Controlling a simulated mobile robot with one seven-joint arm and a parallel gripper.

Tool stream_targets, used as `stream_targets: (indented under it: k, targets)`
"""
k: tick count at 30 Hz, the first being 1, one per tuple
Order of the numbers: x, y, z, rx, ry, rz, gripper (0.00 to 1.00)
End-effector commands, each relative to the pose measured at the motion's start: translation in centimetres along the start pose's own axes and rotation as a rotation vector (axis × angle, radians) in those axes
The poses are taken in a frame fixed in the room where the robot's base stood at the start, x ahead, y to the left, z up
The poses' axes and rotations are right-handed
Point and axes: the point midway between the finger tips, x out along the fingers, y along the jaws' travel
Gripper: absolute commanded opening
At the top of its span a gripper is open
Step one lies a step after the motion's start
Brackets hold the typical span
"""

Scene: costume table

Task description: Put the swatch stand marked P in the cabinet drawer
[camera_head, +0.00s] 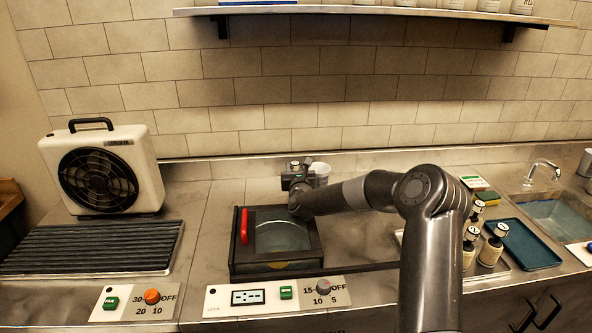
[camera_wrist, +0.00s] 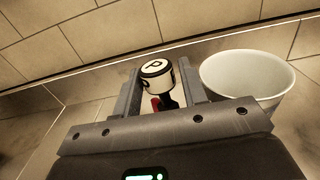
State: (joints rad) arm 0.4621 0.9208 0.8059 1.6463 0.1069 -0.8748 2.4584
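The swatch stand marked P (camera_wrist: 156,70) shows in the wrist view as a round white and black head with a P on its top. Its lower part is dark, with a bit of red beside it. My gripper (camera_wrist: 160,78) has one finger on each side of this head. The fingers stand apart, and I cannot tell whether they press on it. In the head view my gripper (camera_head: 296,178) is at the back of the counter, and the stand cannot be made out clearly there. Dark cabinet fronts (camera_head: 545,310) show at lower right; no open drawer is visible.
A white cup (camera_wrist: 250,78) stands just right of my gripper. A dark glass-topped box with a red handle (camera_head: 245,226) is in front. Several bottles (camera_head: 491,246) and a blue tray (camera_head: 524,244) lie right. A fan heater (camera_head: 103,170) stands left; a shelf (camera_head: 370,10) hangs above.

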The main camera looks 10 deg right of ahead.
Motion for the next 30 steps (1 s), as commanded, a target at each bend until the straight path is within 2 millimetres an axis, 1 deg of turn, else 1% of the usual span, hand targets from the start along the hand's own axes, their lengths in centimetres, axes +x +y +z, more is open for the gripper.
stream_targets:
  k: [3,5,8,15,21,24,28,30]
  targets:
    - [-0.1,0.0,0.3,-0.001,0.0,0.0,0.39]
    - [-0.6,0.0,0.2,0.0,0.001,0.0,0.39]
    - [-1.9,-0.1,0.3,-0.001,0.001,0.0,0.39]
    - [-6.6,-0.1,0.3,-0.002,0.001,0.0,0.39]
    - [-10.0,-0.1,0.3,-0.001,0.001,0.0,0.39]
    - [-11.1,0.0,0.2,-0.001,0.001,0.0,0.39]
    - [-11.9,0.1,0.3,-0.01,0.002,0.004,0.39]
    - [-12.2,0.5,0.5,-0.049,0.01,0.019,0.39]
